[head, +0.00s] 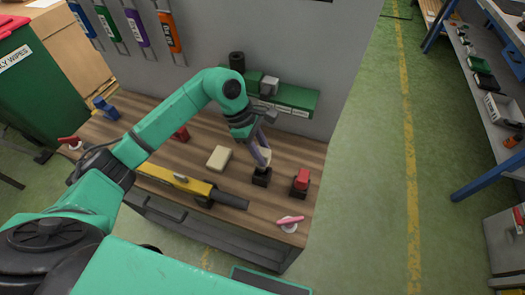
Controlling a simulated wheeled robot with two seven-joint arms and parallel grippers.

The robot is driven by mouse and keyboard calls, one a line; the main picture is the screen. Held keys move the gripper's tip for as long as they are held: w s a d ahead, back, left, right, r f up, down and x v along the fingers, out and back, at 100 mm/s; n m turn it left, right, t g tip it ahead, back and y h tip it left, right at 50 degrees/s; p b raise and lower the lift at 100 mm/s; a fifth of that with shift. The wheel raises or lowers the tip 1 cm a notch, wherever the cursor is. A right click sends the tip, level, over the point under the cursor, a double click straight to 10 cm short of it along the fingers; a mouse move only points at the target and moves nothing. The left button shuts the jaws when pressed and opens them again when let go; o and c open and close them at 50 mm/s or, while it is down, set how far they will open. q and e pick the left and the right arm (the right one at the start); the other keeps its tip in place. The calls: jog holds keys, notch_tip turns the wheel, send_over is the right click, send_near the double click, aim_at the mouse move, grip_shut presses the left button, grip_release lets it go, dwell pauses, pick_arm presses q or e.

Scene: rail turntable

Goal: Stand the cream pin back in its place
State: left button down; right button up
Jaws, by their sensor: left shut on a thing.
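My left gripper (262,152) reaches down over the right part of the wooden workbench (150,122). It is shut on a small cream piece, which looks like the cream pin (266,156), though the fingers hide part of it. The pin is directly above a black block (261,177), and its lower end is close to the block's top. I cannot tell whether the pin touches the block or has entered it. My right gripper is not in view.
A cream box (219,158) lies left of the gripper. A red-topped black block (301,181) stands to the right. A yellow tool (175,180) lies in front, and a pink-handled item (290,221) is near the front right edge. A green shelf (290,94) is behind.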

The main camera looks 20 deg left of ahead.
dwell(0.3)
pick_arm(q)
jog(key=shift+b, duration=0.35)
dwell(0.4)
jog(key=shift+b, duration=0.3)
dwell(0.3)
dwell(0.4)
jog(key=shift+f+b, duration=2.85)
jog(key=shift+b, duration=0.1)
jog(key=shift+c, duration=2.2)
grip_release()
jog(key=shift+r, duration=0.1)
